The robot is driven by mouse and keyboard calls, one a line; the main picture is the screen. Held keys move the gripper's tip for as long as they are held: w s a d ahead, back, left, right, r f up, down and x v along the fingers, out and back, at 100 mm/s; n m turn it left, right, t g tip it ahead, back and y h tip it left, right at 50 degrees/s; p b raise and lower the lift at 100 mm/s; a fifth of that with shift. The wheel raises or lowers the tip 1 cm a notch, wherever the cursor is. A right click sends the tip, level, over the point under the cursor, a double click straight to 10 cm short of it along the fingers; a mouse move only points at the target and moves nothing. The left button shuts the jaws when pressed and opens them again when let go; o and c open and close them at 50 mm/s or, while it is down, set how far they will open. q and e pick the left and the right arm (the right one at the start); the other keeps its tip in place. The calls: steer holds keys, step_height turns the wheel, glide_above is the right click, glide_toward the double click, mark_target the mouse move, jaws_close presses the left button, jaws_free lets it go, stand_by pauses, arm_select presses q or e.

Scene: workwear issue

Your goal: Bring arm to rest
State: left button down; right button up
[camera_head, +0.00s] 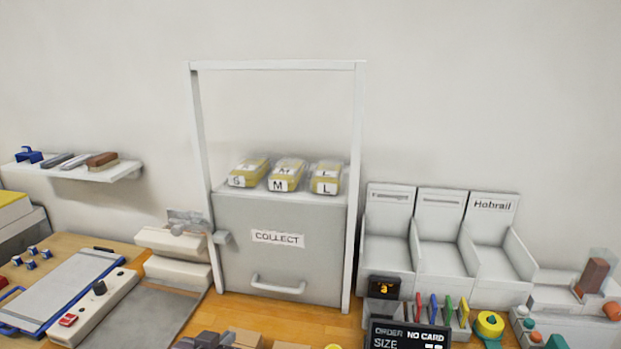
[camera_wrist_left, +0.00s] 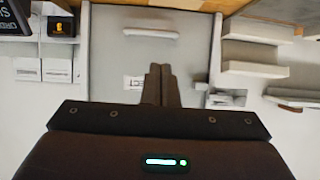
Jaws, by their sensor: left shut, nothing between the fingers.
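My left gripper (camera_head: 206,340) shows only in part, dark, at the bottom edge of the head view, in front of the grey COLLECT cabinet (camera_head: 232,275). In the left wrist view its two dark fingers (camera_wrist_left: 159,84) are pressed together with nothing between them. They point toward the cabinet front, which appears upside down there with its handle (camera_wrist_left: 150,32). Most of the left arm is out of the head view. My right gripper is not in view.
A white frame (camera_head: 358,180) rises around the cabinet, with S, M and L packs (camera_head: 285,175) on top. A clipboard (camera_head: 70,285) and control box (camera_head: 95,298) lie left. White bins (camera_head: 440,255) and an order display (camera_head: 408,335) stand right. A wall shelf (camera_head: 95,174) holds small items.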

arm_select(q)
steer(key=s+a+f+g+y, duration=0.1)
steer(key=s+f+g, duration=0.4)
steer(key=s, duration=0.5)
steer(key=s+a+f+g+y, duration=0.15)
steer(key=s+f+g, duration=0.3)
steer(key=s, duration=0.55)
step_height(320, 180, down, 33)
steer(key=s+b, duration=0.3)
steer(key=s+a+f+g+b, duration=0.2)
steer(key=s+a+f, duration=0.2)
steer(key=s+f, duration=1.4)
steer(key=shift+s+f+b, duration=0.3)
steer(key=shift+s+f, duration=0.1)
steer(key=shift+f, duration=0.45)
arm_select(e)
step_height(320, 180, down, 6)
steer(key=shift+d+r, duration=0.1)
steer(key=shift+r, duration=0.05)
